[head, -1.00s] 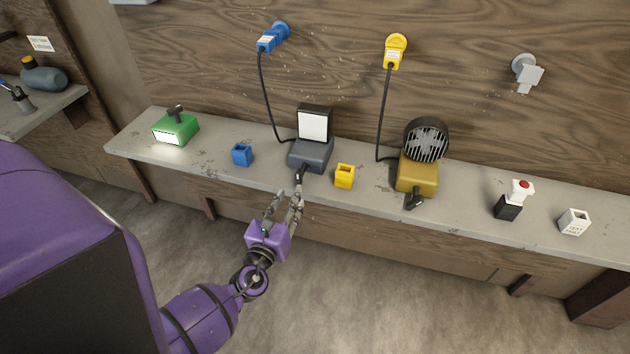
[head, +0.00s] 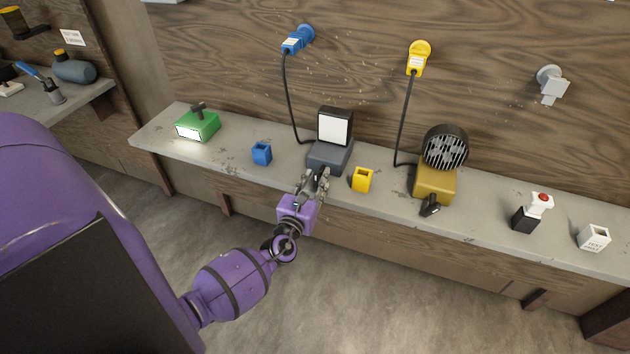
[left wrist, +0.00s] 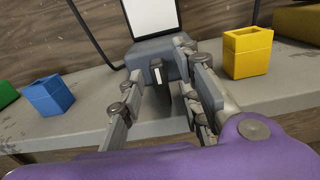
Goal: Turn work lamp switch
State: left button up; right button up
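The work lamp is a dark grey box (head: 330,158) with a square white panel (head: 334,128), on the bench in the head view. It also fills the top middle of the left wrist view (left wrist: 150,50). Its switch, a dark lever with a pale mark (left wrist: 157,76), sticks out of the front face. My left gripper (head: 314,180) is at the lamp's front; its fingers mostly hide the switch in the head view. In the left wrist view the gripper (left wrist: 160,85) is open, with a finger on each side of the lever and gaps visible. My right gripper is not in view.
A blue cup (head: 262,153) stands left of the lamp and a yellow cup (head: 362,179) close on its right. A yellow fan (head: 437,180) stands farther right, a green box (head: 198,125) at left. A blue plug (head: 298,40) and cord hang behind the lamp.

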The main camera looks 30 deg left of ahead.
pick_arm(q)
grip_shut()
jog(key=shift+s+f+n+b, duration=0.1)
jog(key=shift+f+n+b, duration=0.1)
jog(key=shift+n+b, duration=0.75)
jog(key=shift+n, duration=0.15)
jog(key=n+b, duration=0.2)
jog(key=n, duration=0.1)
jog(key=shift+a, duration=0.15)
jog(key=shift+r+n+b, duration=0.1)
jog(key=shift+n+b, duration=0.2)
jog(key=shift+n, duration=0.2)
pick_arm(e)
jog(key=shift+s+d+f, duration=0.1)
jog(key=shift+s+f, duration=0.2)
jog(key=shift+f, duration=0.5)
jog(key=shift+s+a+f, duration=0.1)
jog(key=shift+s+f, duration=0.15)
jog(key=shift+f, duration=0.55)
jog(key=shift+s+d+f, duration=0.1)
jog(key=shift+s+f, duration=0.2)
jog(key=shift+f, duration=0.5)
pick_arm(q)
grip_release()
